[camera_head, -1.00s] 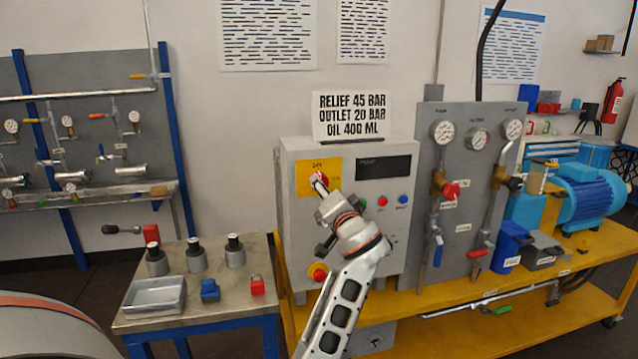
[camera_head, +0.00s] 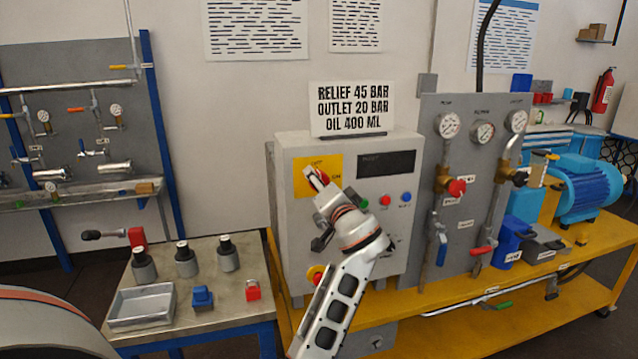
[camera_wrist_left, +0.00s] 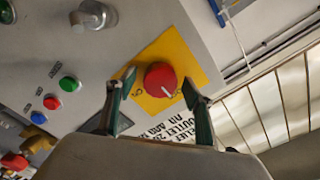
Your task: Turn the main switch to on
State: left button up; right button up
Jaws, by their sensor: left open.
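The main switch is a round red knob (camera_wrist_left: 160,79) on a yellow plate (camera_wrist_left: 200,62). The plate (camera_head: 303,178) also shows at the upper left of the grey control cabinet (camera_head: 300,225) in the head view, with the knob (camera_head: 324,177) partly hidden by my left gripper (camera_head: 314,175). In the left wrist view my left gripper (camera_wrist_left: 158,80) is open, its two fingers on either side of the knob. I cannot tell whether they touch it. The knob's pointer and exact setting are not readable. My right gripper is not in view.
Red and blue buttons (camera_head: 385,201) sit right of my arm on the cabinet. A sign (camera_head: 351,108) stands on top. A gauge panel (camera_head: 465,220) with valves is to the right. A side table (camera_head: 230,305) holds several vessels and a tray (camera_head: 142,306).

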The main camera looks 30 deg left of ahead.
pick_arm(q)
jog(key=shift+d, duration=0.15)
jog(key=shift+c, duration=0.7)
jog(key=c, duration=1)
jog(key=shift+o, duration=0.2)
jog(key=shift+m, duration=0.4)
jog(key=m, duration=0.3)
jog(key=shift+r+m, duration=0.1)
jog(key=shift+m, duration=0.3)
jog(key=m, duration=1.3)
jog(key=shift+m, duration=0.3)
